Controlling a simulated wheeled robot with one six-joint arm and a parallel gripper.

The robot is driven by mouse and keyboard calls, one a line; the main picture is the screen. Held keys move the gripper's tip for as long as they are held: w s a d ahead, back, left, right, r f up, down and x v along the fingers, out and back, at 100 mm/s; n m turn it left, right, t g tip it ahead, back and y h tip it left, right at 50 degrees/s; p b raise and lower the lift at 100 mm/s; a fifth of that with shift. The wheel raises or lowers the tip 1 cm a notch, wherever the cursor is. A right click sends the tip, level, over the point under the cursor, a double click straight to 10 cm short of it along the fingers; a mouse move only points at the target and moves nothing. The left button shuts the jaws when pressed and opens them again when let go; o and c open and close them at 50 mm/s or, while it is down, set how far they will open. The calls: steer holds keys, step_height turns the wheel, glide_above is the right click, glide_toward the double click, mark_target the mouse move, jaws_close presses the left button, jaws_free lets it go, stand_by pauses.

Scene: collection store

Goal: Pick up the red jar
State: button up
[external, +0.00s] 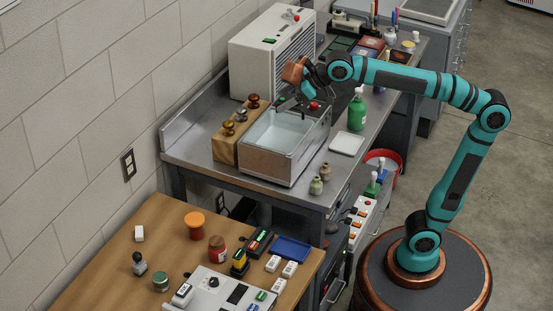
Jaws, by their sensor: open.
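A red jar (216,250) with a brown lid and a pale label stands upright on the wooden table (150,262) in the lower left. My gripper (297,107) is open, far up and to the right of this jar, over the back end of the metal basin on the steel bench. Nothing shows between its fingers, though they are small here. A small red round thing (314,105) appears beside the fingers; I cannot tell what it is. An orange-lidded container (195,228) stands behind and left of the red jar.
The steel bench holds the water-filled basin (285,150), a wooden block with knobs (232,140), a green bottle (357,110), a white tray (346,143) and small vases (316,185). Near the red jar are a blue tray (291,249), a grey panel (222,292) and a green-topped jar (161,282).

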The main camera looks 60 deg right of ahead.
steer(key=w+a+f+n+g, duration=0.1)
steer(key=w+a+n+g, duration=0.2)
steer(key=a, duration=0.9)
steer(key=n+g+h, duration=0.1)
steer(key=g, duration=0.3)
glide_above(222, 239)
steer(key=s+d, duration=0.3)
step_height(222, 239, down, 25)
steer(key=x, duration=1.1)
steer(key=shift+w+f, duration=0.1)
steer(key=shift+f, duration=0.1)
steer(key=shift+x, duration=2.9)
steer(key=shift+r, duration=0.1)
steer(key=c, duration=1.1)
